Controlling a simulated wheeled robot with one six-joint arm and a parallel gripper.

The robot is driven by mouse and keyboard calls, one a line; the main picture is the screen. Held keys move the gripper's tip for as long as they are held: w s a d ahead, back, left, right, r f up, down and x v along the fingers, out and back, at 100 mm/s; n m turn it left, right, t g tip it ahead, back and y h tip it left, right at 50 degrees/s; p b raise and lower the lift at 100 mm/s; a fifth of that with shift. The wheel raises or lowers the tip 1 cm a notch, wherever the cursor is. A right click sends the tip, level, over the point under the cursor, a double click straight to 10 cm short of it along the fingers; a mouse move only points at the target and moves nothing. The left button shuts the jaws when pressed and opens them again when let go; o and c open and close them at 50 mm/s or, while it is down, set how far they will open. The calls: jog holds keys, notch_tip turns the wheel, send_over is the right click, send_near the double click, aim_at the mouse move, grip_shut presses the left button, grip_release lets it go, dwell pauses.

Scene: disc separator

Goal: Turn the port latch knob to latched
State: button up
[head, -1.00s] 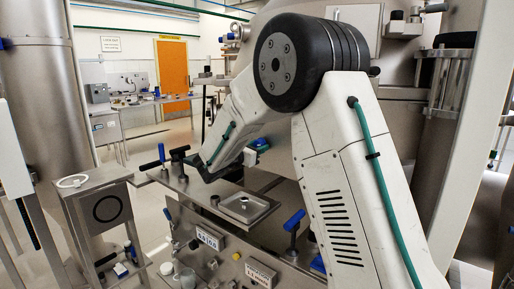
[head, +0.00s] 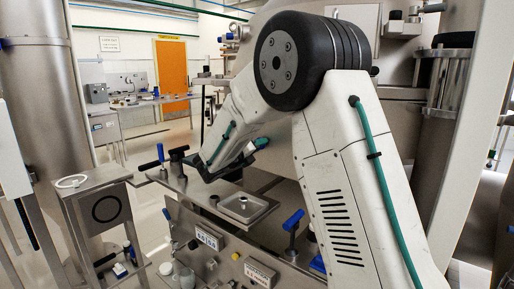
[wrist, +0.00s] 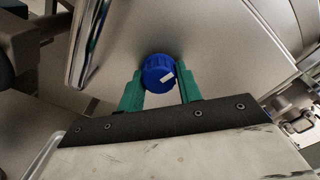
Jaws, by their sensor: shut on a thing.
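The port latch knob (wrist: 157,70) is a round, ribbed blue knob with a white mark on its face, on a grey metal surface in the wrist view. The white mark sits right of the knob's centre and lies tilted. My gripper (wrist: 160,82) has its two green fingers on either side of the knob, closed on it. In the head view, part of my gripper (head: 260,144) shows as a green finger beside the white arm. The knob is hidden there behind my arm.
A small stand with a white ring (head: 71,181) is at left. Large steel vessels flank the area.

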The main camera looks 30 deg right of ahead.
jog(key=shift+r+n, duration=0.15)
jog(key=shift+n, duration=1.85)
jog(key=o, duration=1)
jog(key=v, duration=0.8)
